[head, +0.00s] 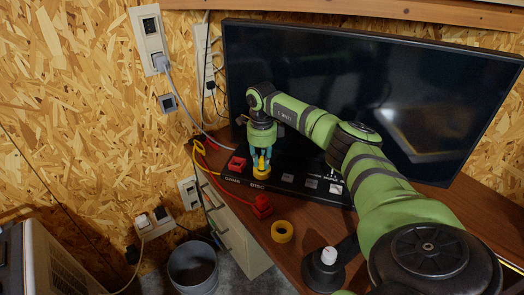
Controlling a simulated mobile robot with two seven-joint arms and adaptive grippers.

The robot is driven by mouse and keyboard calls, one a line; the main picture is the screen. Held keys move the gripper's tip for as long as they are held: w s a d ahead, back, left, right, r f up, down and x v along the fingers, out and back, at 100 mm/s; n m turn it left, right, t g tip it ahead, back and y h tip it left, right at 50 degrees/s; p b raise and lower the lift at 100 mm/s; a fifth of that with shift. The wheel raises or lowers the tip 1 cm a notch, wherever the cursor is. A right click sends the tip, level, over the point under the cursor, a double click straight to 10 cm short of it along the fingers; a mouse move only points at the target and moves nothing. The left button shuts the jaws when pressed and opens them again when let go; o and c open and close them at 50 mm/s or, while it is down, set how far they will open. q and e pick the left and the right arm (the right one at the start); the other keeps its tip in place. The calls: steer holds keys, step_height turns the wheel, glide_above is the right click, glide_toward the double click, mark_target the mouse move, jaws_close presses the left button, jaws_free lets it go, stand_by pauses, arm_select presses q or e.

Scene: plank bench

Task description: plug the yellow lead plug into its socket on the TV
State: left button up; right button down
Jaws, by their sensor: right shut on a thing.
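The TV (370,95) stands at the back of the bench, with a dark socket strip (300,184) along its front marked with labels such as GAME and DISC. My right gripper (262,158) reaches down over the left part of this strip. Its teal fingers are shut on the yellow lead plug (262,171), held upright at the strip above the DISC label. I cannot tell whether the plug is seated in a socket or only touching it. A yellow lead (198,160) runs at the left. My left gripper is not in view.
A red block-like plug (236,164) sits on the strip's left end, and another red piece (263,206) lies at the bench's front edge. A bin (193,267) stands below.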

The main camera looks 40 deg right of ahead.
mark_target(262, 157)
steer(key=c, duration=1)
jaws_free()
steer(key=shift+r, duration=0.25)
step_height(262, 157, up, 12)
steer(key=shift+f, duration=0.25)
steer(key=shift+f, duration=0.1)
